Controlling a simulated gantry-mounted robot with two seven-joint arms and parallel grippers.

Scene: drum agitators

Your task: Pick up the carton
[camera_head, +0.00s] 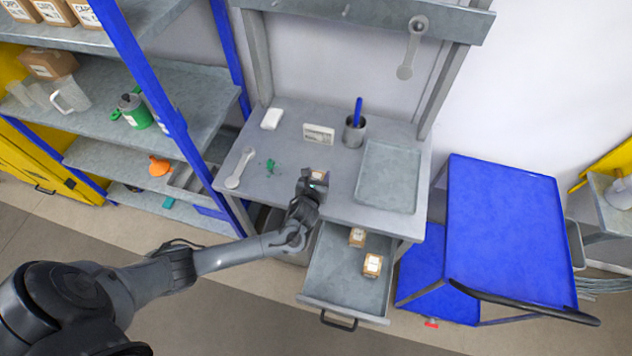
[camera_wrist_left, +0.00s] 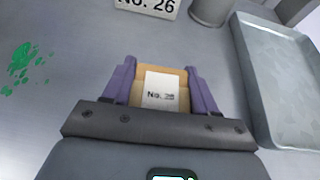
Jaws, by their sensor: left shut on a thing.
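My left gripper (camera_head: 315,184) is over the front part of the grey workbench. It is shut on a small brown carton (camera_head: 318,176). In the left wrist view the carton (camera_wrist_left: 160,88) sits between the two purple fingers of the gripper (camera_wrist_left: 160,90), and its white label reads "No. 26". I cannot tell whether the carton touches the bench top. Two more small cartons lie in the open drawer below, one near the back (camera_head: 357,237) and one further forward (camera_head: 372,264). My right gripper is not in view.
A "No. 26" sign (camera_wrist_left: 147,7) stands on the workbench (camera_head: 290,150) near a grey cup (camera_head: 354,131) with a blue tool. A grey tray (camera_head: 388,176) lies to the right. A green spill (camera_head: 270,166) and a wrench (camera_head: 240,168) are to the left. A blue cart (camera_head: 505,230) stands right.

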